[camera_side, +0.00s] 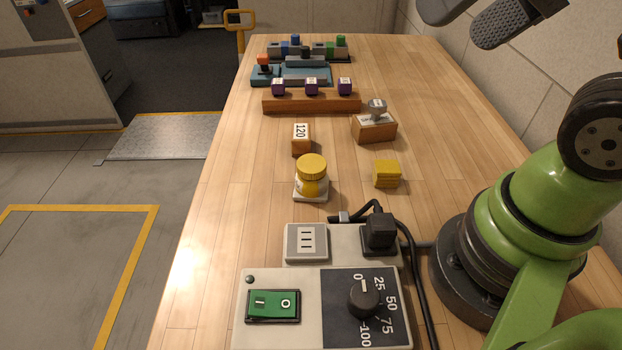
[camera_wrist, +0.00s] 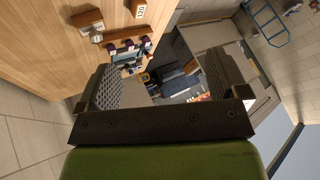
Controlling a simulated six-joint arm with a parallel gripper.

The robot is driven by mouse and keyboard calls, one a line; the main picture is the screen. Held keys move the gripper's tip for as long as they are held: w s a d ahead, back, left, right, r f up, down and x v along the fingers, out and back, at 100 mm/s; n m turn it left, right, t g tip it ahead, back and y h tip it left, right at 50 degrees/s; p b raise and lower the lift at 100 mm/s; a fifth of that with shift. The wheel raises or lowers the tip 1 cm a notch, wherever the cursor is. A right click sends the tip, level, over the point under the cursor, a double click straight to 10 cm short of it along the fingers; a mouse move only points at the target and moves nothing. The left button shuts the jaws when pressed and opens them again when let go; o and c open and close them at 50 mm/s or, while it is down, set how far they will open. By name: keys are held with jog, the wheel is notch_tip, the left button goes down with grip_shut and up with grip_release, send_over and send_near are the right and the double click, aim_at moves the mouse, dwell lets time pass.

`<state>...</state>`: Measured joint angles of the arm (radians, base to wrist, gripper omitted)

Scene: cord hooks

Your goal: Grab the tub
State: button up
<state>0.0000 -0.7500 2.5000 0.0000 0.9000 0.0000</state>
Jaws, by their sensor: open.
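The tub (camera_side: 311,178) is a small pale container with a yellow screw lid. In the side view it stands upright on a pale square base, near the middle of the wooden table. My gripper (camera_side: 476,18) is high at the top right of the side view, well above the table and away from the tub. In the wrist view my gripper (camera_wrist: 160,82) shows two dark ribbed fingers spread wide with nothing between them. I do not see the tub in the wrist view.
An orange block marked 120 (camera_side: 301,139) stands behind the tub, a yellow block (camera_side: 387,174) to its right. A stamp on a wooden block (camera_side: 374,126) is farther back. A control box (camera_side: 250,308), socket (camera_side: 306,242) and black plug with cord (camera_side: 380,232) lie in front.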

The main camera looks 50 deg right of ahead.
jog(key=m+g+h, duration=0.1)
jog(key=g+h, duration=0.1)
jog(key=g, duration=0.4)
send_over(311, 163)
notch_tip(311, 163, down, 15)
jog(key=shift+g, duration=0.6)
notch_tip(311, 163, down, 9)
jog(key=shift+d+f, duration=0.1)
jog(key=shift+f, duration=2.9)
jog(key=c, duration=1)
